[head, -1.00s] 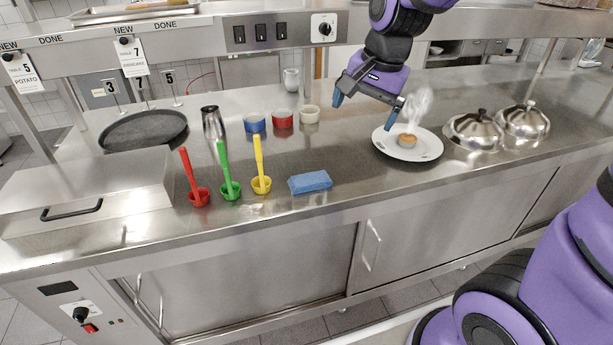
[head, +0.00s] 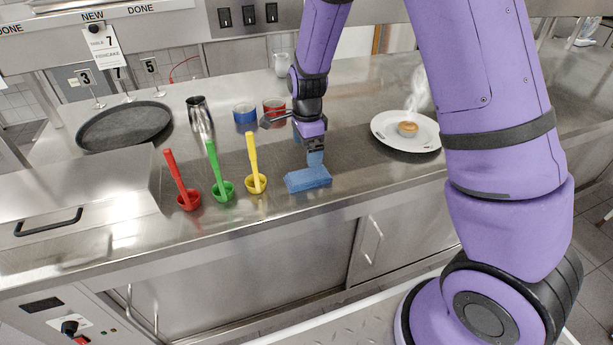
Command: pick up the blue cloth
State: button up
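The blue cloth (head: 306,181), a folded block, lies flat near the front edge of the steel counter, right of the yellow ladle. My gripper (head: 307,149) points down just above and behind the cloth. Its nearer blue fingertip overlaps the cloth's back edge in the picture; I cannot tell whether it touches. The other blue finger shows farther back, apart from the first, partly hidden by the gripper's body. The gripper looks open with nothing between its fingers.
Red (head: 188,200), green (head: 222,192) and yellow (head: 256,184) ladles stand left of the cloth. A white plate (head: 385,130) with a steaming small cake stands to the right. Blue (head: 244,114) and red (head: 273,108) bowls stand behind. My arm covers the right side.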

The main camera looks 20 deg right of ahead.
aim_at(307, 175)
jog(key=shift+f, duration=4.8)
jog(key=c, duration=1)
jog(key=shift+r, duration=0.85)
notch_tip(307, 175, up, 2)
jog(key=shift+s+r, duration=0.1)
jog(key=s, duration=1)
jog(key=s+r, duration=0.1)
jog(key=s, duration=0.4)
jog(key=shift+s+d+r, duration=0.1)
jog(key=shift+s+d, duration=0.05)
jog(key=shift+s, duration=0.25)
jog(key=shift+o, duration=0.3)
